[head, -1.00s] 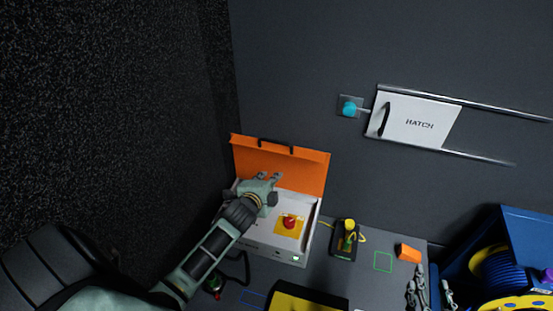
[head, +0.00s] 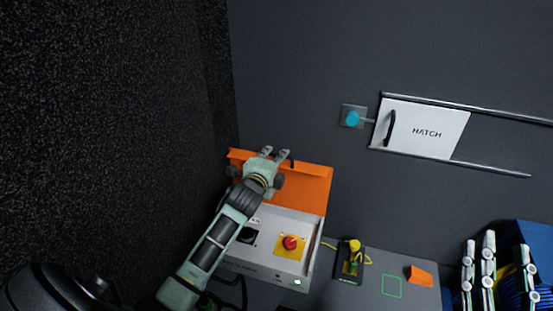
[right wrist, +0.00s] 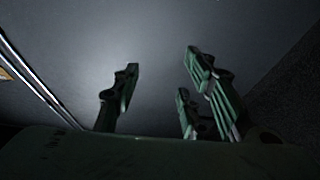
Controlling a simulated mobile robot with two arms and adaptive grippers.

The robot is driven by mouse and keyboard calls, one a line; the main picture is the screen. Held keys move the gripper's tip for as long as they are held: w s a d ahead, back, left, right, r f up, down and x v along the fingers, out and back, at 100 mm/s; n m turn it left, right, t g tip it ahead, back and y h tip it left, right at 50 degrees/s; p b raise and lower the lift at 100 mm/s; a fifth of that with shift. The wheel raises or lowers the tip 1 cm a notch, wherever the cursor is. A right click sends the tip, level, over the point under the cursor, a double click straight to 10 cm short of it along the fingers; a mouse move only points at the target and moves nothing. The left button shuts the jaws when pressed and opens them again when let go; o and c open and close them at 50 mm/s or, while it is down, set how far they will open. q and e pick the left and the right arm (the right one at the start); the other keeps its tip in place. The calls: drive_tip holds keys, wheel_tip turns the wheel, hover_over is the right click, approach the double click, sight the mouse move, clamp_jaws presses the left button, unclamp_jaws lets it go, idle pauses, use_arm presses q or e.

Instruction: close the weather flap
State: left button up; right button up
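The weather flap (head: 308,185) is an orange panel standing open at the back of a grey-white box (head: 268,270) in the head view. The box's top carries a red button on a yellow plate (head: 291,243). A dark handle sits at the flap's upper edge, partly hidden by my left gripper. My left gripper (head: 274,153) is in front of the flap, fingertips at its upper edge beside the handle, apart and with nothing visible between them. Whether it touches the flap, I cannot tell. My right gripper (right wrist: 162,62) is open and empty in the right wrist view.
A white hatch (head: 425,130) between rails and a cyan knob (head: 352,118) are on the back wall. A yellow plug item (head: 352,258) and an orange wedge (head: 419,276) lie right of the box. A blue crate (head: 538,245) stands at the far right. A dark wall rises at left.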

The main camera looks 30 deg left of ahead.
use_arm(q)
drive_tip(key=shift+x, duration=0.9)
use_arm(e)
drive_tip(key=shift+s+r+t+y, duration=0.15)
drive_tip(key=shift+s+r+t, duration=0.3)
drive_tip(key=shift+r, duration=0.3)
drive_tip(key=shift+s+r+t+y, duration=0.15)
drive_tip(key=shift+s+r+t, duration=0.15)
drive_tip(key=shift+r+t, duration=0.35)
use_arm(q)
clamp_jaws()
